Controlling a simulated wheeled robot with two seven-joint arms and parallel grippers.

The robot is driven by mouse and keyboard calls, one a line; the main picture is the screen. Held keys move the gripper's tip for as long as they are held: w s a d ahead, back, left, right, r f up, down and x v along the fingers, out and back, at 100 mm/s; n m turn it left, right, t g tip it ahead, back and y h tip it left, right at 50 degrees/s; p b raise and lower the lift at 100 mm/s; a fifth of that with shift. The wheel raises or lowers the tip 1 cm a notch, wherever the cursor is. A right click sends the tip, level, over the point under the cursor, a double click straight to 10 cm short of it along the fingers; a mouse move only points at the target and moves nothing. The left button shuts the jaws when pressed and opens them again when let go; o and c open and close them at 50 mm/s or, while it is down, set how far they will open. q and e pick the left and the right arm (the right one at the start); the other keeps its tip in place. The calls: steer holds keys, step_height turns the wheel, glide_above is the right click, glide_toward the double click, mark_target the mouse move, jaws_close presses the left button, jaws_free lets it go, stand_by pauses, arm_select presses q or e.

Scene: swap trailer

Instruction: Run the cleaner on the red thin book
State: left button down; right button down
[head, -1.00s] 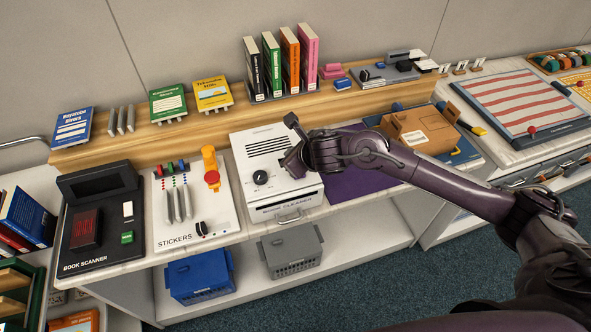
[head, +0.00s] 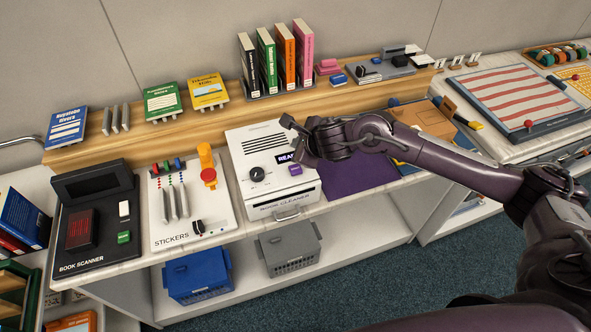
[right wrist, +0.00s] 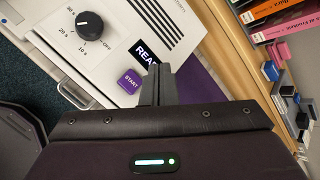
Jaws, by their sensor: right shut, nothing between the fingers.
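The book cleaner (head: 262,143) is a white box with vents, a black dial (head: 258,174) and a handle on its front, which looks closed. Its lit display (head: 285,158) begins "READ"; my gripper hides the rest. The purple START button (head: 295,169) shows just below it, and in the right wrist view the button (right wrist: 130,81) is left of the fingertips. My right gripper (right wrist: 158,85) is shut and empty, over the cleaner's right side near the display; I cannot tell whether it touches. I cannot make out a red thin book. My left gripper is out of view.
A sticker board (head: 188,222) and a book scanner (head: 92,249) stand left of the cleaner. A purple mat (head: 355,185) lies to its right, beneath my arm. Upright books (head: 285,65) stand on the wooden ledge behind. Blue (head: 198,279) and grey (head: 290,250) baskets sit below.

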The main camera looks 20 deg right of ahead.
mark_target(298, 171)
step_height(298, 171, down, 6)
steer(key=b, duration=0.4)
steer(key=shift+f+b, duration=0.2)
steer(key=shift+b, duration=0.1)
steer(key=shift+f+b, duration=0.4)
steer(key=shift+b, duration=0.05)
stand_by(1.2)
steer(key=shift+f+b, duration=0.35)
steer(key=shift+b, duration=0.25)
steer(key=shift+f+b, duration=0.5)
steer(key=shift+b, duration=0.2)
stand_by(0.5)
steer(key=shift+r, duration=0.1)
steer(key=shift+r+p, duration=0.5)
steer(key=shift+r, duration=0.3)
steer(key=shift+r+p, duration=1.6)
steer(key=shift+r, duration=0.9)
